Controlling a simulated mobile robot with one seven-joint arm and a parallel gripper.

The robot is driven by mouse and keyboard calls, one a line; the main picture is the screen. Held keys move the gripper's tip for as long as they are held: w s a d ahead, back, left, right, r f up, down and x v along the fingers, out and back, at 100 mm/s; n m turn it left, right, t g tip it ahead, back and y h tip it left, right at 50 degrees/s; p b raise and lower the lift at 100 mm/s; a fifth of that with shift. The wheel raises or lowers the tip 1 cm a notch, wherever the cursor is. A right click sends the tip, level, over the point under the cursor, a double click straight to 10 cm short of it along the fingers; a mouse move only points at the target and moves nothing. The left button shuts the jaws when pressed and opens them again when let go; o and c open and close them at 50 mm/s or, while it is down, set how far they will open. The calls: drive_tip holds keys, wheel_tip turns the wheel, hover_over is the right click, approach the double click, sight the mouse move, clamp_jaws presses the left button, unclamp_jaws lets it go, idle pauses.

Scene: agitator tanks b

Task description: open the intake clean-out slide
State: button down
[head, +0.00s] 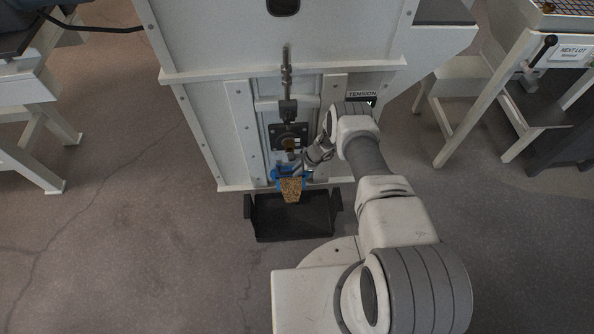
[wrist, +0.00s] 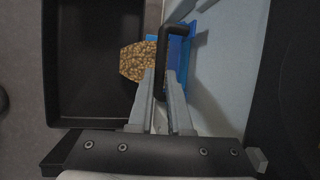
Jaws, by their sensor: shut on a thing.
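The blue clean-out slide (head: 276,178) is low on the front of the pale machine; it also shows in the wrist view (wrist: 203,4). A black bar handle (wrist: 171,29) stands out from it. My gripper (wrist: 165,82) is shut on this handle, with its two grey fingers on either side of the bar. In the head view my gripper (head: 306,163) is at the slide, partly hidden by my wrist. Tan grain-like material (head: 291,189) shows at the slide, above the tray; it also shows in the wrist view (wrist: 136,61).
A black open tray (head: 290,222) is on the floor below the slide, and its inside looks empty in the wrist view (wrist: 92,60). A vertical rod (head: 286,75) with a dark bracket is above the slide. White-legged stands flank the machine.

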drive_tip(key=c, duration=0.8)
unclamp_jaws()
drive_tip(key=shift+c, duration=0.2)
drive_tip(key=p+v, duration=0.7)
drive_tip(key=v, duration=1)
drive_tip(key=shift+r+p, duration=0.15)
drive_tip(key=shift+p, duration=0.15)
